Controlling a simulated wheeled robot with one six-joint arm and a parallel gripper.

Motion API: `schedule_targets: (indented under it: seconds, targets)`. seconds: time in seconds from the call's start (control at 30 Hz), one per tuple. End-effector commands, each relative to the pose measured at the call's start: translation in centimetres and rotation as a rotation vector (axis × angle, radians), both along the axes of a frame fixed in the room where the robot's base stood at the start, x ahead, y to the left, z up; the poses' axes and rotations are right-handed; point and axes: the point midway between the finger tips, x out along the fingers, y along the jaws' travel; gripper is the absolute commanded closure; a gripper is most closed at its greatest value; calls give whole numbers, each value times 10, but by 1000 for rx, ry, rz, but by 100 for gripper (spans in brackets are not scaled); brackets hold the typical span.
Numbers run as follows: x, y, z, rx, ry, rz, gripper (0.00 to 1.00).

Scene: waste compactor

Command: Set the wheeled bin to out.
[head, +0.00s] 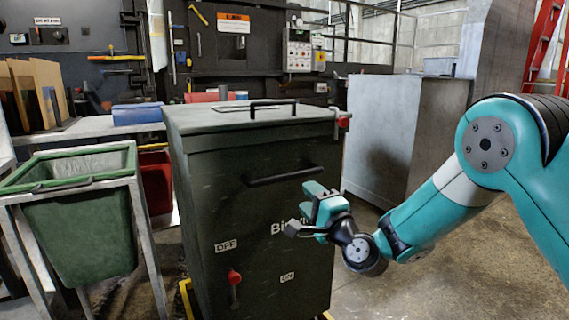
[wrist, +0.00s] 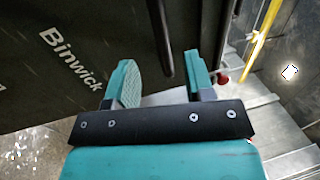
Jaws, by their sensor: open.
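A large dark green box marked "Binwick" (head: 215,205) stands upright in the middle of the head view; I take it as the wheeled bin, though I see no wheels. A black bar handle (head: 283,176) runs across its front. My gripper (head: 306,210) is open and empty in front of the box's right part, near that handle. In the wrist view the box's lettered face (wrist: 60,75) fills the left, and the bar handle (wrist: 160,38) lies beyond the gap between my fingertips (wrist: 160,72). I cannot tell whether they touch it.
A red lever (head: 234,278) sits between OFF and ON labels on the box front. A red knob (head: 343,122) is at its upper right. A green tub (head: 82,235) hangs in a metal frame at left. A grey cabinet (head: 400,135) stands behind right. Floor at right is clear.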

Motion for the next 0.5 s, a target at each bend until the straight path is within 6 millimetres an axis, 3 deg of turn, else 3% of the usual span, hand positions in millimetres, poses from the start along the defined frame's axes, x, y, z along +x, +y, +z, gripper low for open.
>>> schedule_targets:
  seconds: [0.03, 0.5]
  targets:
    - [7, 7, 9, -1, -2, 3, 52]
    - [79, 54, 19, 0, -2, 1, 52]
